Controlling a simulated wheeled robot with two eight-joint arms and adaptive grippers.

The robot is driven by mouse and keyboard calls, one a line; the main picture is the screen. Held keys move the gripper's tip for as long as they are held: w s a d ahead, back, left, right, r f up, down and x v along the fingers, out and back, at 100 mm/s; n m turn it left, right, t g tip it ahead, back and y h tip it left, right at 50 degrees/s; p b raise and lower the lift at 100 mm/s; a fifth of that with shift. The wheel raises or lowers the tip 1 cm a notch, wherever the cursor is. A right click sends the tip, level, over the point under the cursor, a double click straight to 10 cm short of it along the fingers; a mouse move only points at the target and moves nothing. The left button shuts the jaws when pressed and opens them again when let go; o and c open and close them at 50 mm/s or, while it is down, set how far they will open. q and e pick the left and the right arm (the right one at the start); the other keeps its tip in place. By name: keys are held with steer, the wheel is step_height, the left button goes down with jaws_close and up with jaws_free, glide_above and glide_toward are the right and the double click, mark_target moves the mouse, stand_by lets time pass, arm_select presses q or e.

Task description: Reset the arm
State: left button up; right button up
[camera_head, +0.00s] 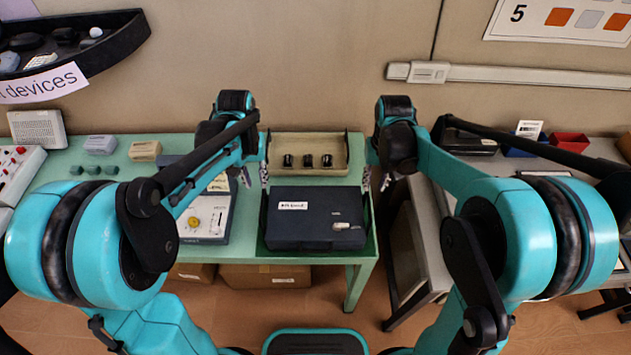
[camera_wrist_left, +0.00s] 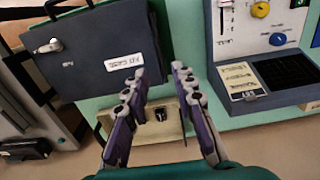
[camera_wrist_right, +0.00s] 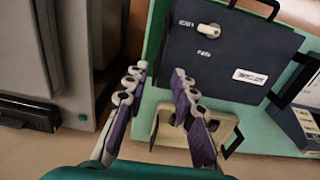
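My left gripper (camera_head: 255,178) hangs beside the left end of the beige tray, above the green table. Its two fingers stand apart with nothing between them, as the left wrist view also shows (camera_wrist_left: 160,76). My right gripper (camera_head: 377,180) hangs past the tray's right end, near the table's right edge. It is open and empty too, as in the right wrist view (camera_wrist_right: 159,78). Both arms reach forward from the two sides, with the grippers roughly level with each other and apart from the dark case between them.
The dark case (camera_head: 285,231) with a white label lies on the green table (camera_head: 335,182). Behind it the beige tray (camera_head: 336,169) holds three small black parts. A panel device (camera_head: 205,217) stands left. A grey table (camera_head: 434,240) stands right, beyond a gap.

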steer(key=shift+s, duration=0.1)
